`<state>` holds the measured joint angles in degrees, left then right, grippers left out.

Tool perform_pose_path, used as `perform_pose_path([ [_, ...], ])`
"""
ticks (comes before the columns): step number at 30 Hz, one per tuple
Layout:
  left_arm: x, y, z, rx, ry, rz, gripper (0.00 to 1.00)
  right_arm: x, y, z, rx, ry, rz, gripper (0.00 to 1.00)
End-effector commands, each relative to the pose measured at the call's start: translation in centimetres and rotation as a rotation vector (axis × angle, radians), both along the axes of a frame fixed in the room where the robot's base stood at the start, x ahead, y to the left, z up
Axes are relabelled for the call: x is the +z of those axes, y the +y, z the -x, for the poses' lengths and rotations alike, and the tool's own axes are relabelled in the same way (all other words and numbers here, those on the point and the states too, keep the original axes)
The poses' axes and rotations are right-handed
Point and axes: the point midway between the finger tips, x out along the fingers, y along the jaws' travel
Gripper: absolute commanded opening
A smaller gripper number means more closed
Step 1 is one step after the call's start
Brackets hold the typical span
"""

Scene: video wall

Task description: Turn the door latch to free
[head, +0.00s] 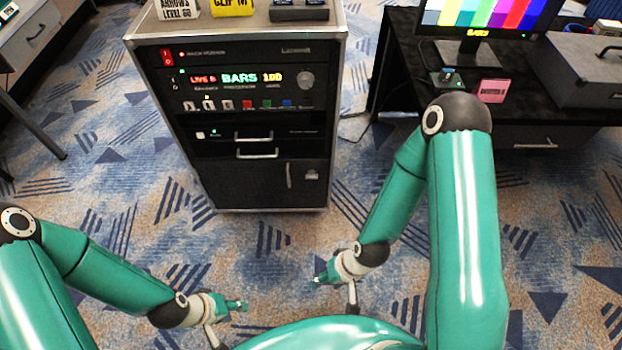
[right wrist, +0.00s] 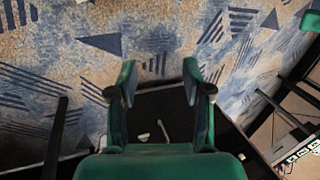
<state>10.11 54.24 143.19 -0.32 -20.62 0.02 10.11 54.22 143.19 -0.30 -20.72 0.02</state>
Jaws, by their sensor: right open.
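The black door (head: 262,185) is at the bottom of the equipment rack, with a pale upright handle (head: 289,175). The small latch (head: 311,175) sits right of that handle; its turn position is too small to tell. In the right wrist view a dark front shows beyond my fingers, with a pale handle (right wrist: 163,130) and a small light piece, seemingly the latch (right wrist: 143,137). My right gripper (head: 318,279) is open and empty, in front of the rack and apart from the door; its spread fingers show in the wrist view (right wrist: 158,88). My left gripper (head: 241,305) is lower left, away from the rack; its fingers are unclear.
The rack (head: 320,100) has lit panels, buttons and two drawer handles above the door. A black desk (head: 400,75) with a colour-bar monitor (head: 480,15), pink card (head: 493,91) and grey case (head: 580,70) stands right. Patterned carpet before the rack is clear.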

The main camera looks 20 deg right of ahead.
Motion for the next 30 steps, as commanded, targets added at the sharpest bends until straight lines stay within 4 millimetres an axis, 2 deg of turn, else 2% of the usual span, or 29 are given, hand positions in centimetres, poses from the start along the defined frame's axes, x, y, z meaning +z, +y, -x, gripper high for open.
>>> perform_pose_path([
  [1, -0.4, 0.0, 0.0, 0.000, 0.000, 0.000, 0.40, -0.4, 0.0, -0.2, -0.001, -0.008, 0.002, 0.63],
  [4, -1.8, 0.0, 0.0, 0.000, 0.000, 0.000, 0.40, -2.0, 0.0, -1.4, -0.008, -0.046, 0.011, 0.79],
  [8, -5.2, 0.0, 0.0, 0.000, 0.000, 0.000, 0.40, -5.7, -0.3, -4.4, -0.034, -0.152, 0.041, 0.79],
  [15, -14.6, 0.0, 0.0, 0.000, 0.000, 0.000, 0.40, -14.1, -1.2, -13.7, -0.103, -0.493, 0.151, 0.79],
  [18, -18.5, 0.0, 0.0, 0.000, 0.000, 0.000, 0.40, -16.7, -1.8, -17.5, -0.136, -0.650, 0.210, 0.79],
  [24, -26.3, 0.0, 0.0, 0.000, 0.000, 0.000, 0.40, -20.6, -3.1, -23.6, -0.206, -0.955, 0.343, 0.79],
  [30, -33.1, 0.0, 0.0, 0.000, 0.000, 0.000, 0.40, -22.5, -4.1, -27.3, -0.276, -1.230, 0.483, 0.79],
])
